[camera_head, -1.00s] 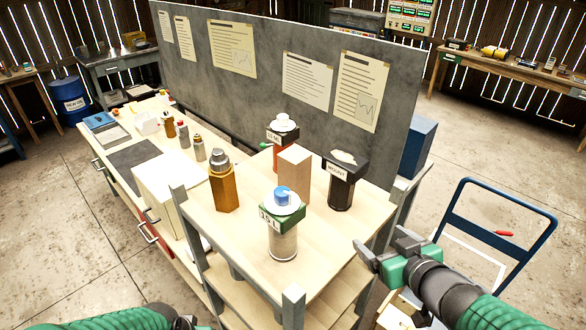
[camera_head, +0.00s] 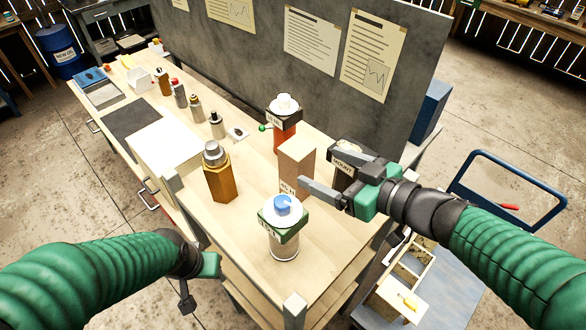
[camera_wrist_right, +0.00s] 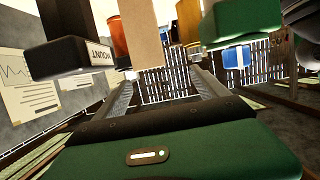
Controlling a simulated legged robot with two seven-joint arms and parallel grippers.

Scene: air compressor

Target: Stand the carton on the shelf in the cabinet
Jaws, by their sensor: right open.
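The carton, a plain tan upright block (camera_head: 297,160), stands on the wooden bench top between the orange, black and green-topped containers. It also shows in the right wrist view (camera_wrist_right: 142,38), between the lines of the two fingers. My right gripper (camera_head: 318,168) is open and empty at the carton's right side, fingers pointing toward it; whether they touch it is unclear. One finger passes in front of its lower part in the head view. My left gripper (camera_head: 195,278) hangs low beside the bench's front edge, its jaw state unclear. I cannot clearly identify the cabinet or its shelf.
A black MOUNT container (camera_head: 345,170) is close behind my right gripper. A green-topped jar (camera_head: 283,236), an orange container (camera_head: 284,130) and an amber bottle (camera_head: 220,180) stand around the carton. A white box (camera_head: 165,145) is farther left. A grey panel backs the bench.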

